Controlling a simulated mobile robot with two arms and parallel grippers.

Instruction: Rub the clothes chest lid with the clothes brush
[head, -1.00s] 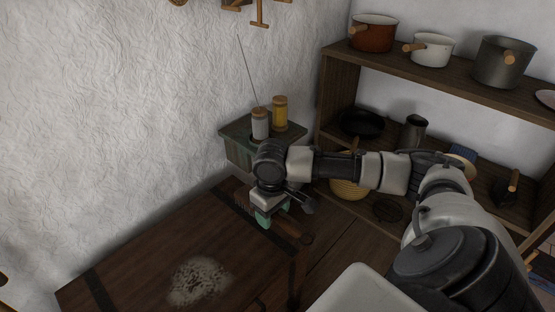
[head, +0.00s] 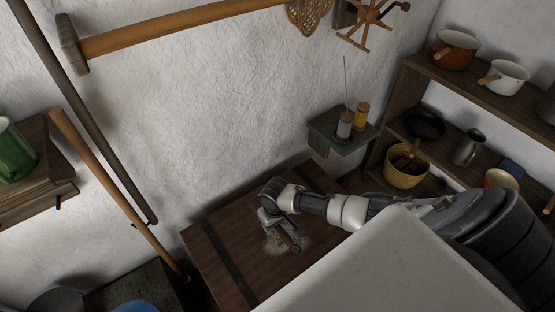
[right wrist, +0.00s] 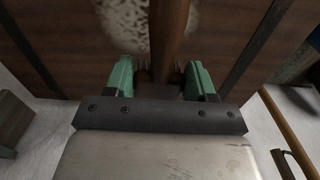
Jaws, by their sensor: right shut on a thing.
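The clothes chest lid (head: 238,222) is dark brown wood with dark straps. A pale speckled patch (head: 303,244) lies on it, and this patch also shows in the right wrist view (right wrist: 125,18). My right gripper (head: 276,222) is low over the lid at the patch. It is shut on the clothes brush (head: 288,240), a brown wooden one whose handle (right wrist: 171,30) runs out between the green fingers in the right wrist view. The gripper hides part of the brush, and I cannot tell whether its bristles touch the lid. My left gripper is out of view.
A small wall shelf (head: 340,145) with two spools stands behind the chest. Shelves (head: 462,82) with pots, a jug and a basket (head: 402,178) are at the right.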

